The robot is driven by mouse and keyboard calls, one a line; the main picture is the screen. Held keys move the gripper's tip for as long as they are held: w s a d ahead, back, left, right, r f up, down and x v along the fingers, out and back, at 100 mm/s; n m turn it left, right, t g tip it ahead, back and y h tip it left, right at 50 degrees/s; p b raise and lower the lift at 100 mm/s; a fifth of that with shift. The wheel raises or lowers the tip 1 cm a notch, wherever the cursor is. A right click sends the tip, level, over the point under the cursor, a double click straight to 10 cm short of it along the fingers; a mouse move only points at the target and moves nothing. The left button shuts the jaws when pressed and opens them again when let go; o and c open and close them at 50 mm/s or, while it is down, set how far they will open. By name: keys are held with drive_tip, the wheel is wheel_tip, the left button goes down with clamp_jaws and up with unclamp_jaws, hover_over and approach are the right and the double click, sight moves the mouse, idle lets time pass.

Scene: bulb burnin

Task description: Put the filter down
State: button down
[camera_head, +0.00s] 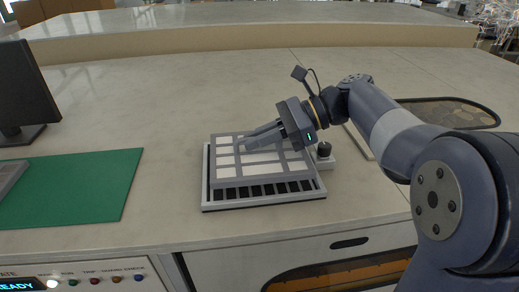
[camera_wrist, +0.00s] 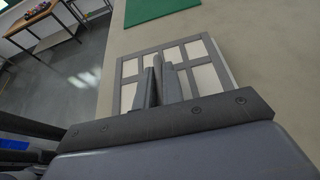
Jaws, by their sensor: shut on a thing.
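The filter (camera_head: 228,170) is a flat panel with a grey frame and white cells. In the head view it lies over a grey tray (camera_head: 265,204) with dark slots, set a little back so the slots show along the front. Whether it rests on the tray or hangs just above it I cannot tell. My gripper (camera_head: 250,141) reaches in from the right, with its fingers shut on the filter's frame. In the wrist view the fingers (camera_wrist: 160,82) are close together over the filter (camera_wrist: 203,76), hiding part of it.
A small box with a black knob (camera_head: 324,150) stands right of the tray. A green mat (camera_head: 95,185) and a monitor (camera_head: 22,85) are at the left. A dark mesh panel (camera_head: 450,112) lies at the right behind my arm. The counter behind the tray is clear.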

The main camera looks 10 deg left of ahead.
sight(256, 152)
drive_tip(key=shift+f, duration=1.4)
drive_tip(key=shift+f, duration=0.1)
drive_tip(key=c, duration=1.5)
unclamp_jaws()
drive_tip(key=shift+f, duration=0.1)
drive_tip(key=shift+r, duration=0.25)
drive_tip(key=v, duration=1.2)
